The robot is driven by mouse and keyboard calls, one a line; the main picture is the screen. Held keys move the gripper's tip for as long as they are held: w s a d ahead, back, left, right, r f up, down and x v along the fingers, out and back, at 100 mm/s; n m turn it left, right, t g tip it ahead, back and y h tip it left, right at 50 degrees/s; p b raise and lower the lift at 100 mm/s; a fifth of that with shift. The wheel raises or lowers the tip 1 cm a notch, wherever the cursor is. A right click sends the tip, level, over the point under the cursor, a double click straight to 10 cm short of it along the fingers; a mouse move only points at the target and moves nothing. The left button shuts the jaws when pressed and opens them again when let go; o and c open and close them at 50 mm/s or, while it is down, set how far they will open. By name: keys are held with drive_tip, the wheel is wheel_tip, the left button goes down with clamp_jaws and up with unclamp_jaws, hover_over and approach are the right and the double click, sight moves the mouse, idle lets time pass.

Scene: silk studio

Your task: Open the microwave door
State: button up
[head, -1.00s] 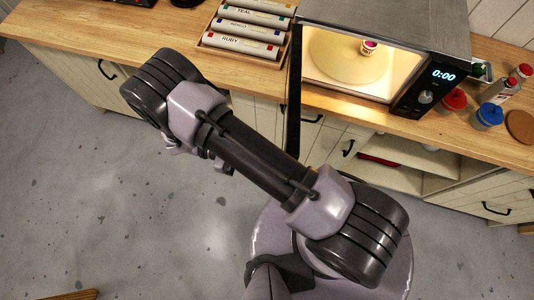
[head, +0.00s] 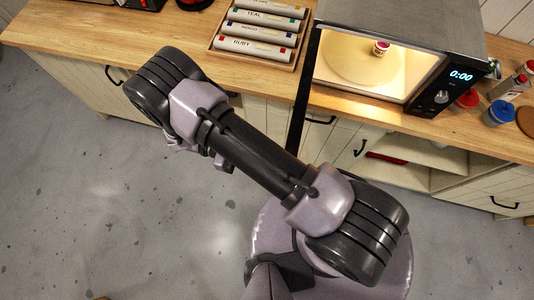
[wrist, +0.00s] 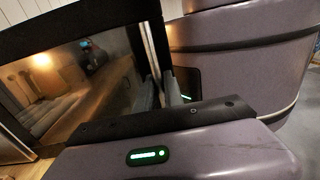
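The microwave (head: 400,32) stands on the wooden counter, its lit interior exposed. Its door (head: 303,90) stands wide open, seen nearly edge-on as a dark strip reaching out from the left side over the counter's front. In the wrist view the dark glass door (wrist: 75,80) fills the left, with a pale, upright handle strip (wrist: 149,48) along its edge. My gripper (wrist: 160,92) has its fingers close together at the lower end of this handle, apparently around it. In the head view my arm hides the gripper and the door's outer end.
A small cup (head: 381,47) sits inside the microwave. Red-lidded (head: 467,99) and blue-lidded (head: 499,112) jars stand at the right. Floor left of my arm is clear.

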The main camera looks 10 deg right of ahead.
drive_tip(key=o, duration=0.3)
drive_tip(key=v, duration=0.7)
drive_tip(key=shift+a, duration=0.25)
drive_tip(key=shift+w, duration=0.15)
